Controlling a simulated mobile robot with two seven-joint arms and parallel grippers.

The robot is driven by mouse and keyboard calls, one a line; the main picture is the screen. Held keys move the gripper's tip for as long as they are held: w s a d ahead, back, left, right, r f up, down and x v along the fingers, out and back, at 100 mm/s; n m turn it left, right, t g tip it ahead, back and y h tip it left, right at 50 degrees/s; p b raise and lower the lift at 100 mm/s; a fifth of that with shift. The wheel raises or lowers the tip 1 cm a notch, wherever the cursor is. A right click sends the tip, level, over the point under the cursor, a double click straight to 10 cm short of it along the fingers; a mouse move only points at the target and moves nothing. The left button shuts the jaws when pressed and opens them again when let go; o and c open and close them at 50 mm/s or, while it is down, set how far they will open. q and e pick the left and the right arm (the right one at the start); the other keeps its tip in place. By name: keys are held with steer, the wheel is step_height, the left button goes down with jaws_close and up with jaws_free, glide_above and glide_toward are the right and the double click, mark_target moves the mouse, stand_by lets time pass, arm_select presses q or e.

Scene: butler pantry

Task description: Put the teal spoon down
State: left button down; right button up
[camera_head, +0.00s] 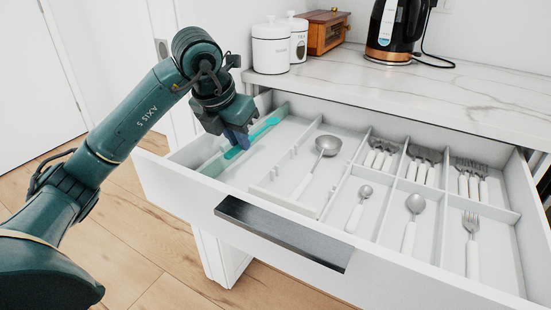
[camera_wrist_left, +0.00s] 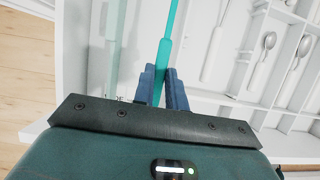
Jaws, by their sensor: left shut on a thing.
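The teal spoon (camera_head: 262,131) is in the left part of the open drawer, under my left gripper (camera_head: 237,143). In the left wrist view the teal handle (camera_wrist_left: 166,48) runs up from between the blue fingers of my left gripper (camera_wrist_left: 163,88), which are shut on it. The spoon lies at a slant over the wide left compartment (camera_head: 245,173). I cannot tell whether it touches the compartment floor. My right gripper is not in view.
A ladle (camera_head: 326,147) lies in the compartment to the right. Spoons (camera_head: 415,205) and forks (camera_head: 471,222) fill other compartments. White canisters (camera_head: 271,48), a wooden box (camera_head: 326,32) and a kettle (camera_head: 391,30) stand on the counter.

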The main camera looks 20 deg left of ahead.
mark_target(228, 153)
arm_select(q)
step_height(228, 153, down, 6)
steer(key=shift+r+b, duration=0.2)
steer(key=shift+b, duration=0.6)
steer(key=shift+f+b, duration=0.55)
steer(key=shift+f, duration=1.75)
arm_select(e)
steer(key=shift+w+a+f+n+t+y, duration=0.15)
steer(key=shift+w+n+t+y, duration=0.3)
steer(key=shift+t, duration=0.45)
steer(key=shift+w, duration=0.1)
arm_select(q)
steer(key=c, duration=1.7)
jaws_free()
steer(key=shift+r, duration=0.1)
steer(key=p+v, duration=0.3)
steer(key=v, duration=0.9)
steer(key=shift+w, duration=0.1)
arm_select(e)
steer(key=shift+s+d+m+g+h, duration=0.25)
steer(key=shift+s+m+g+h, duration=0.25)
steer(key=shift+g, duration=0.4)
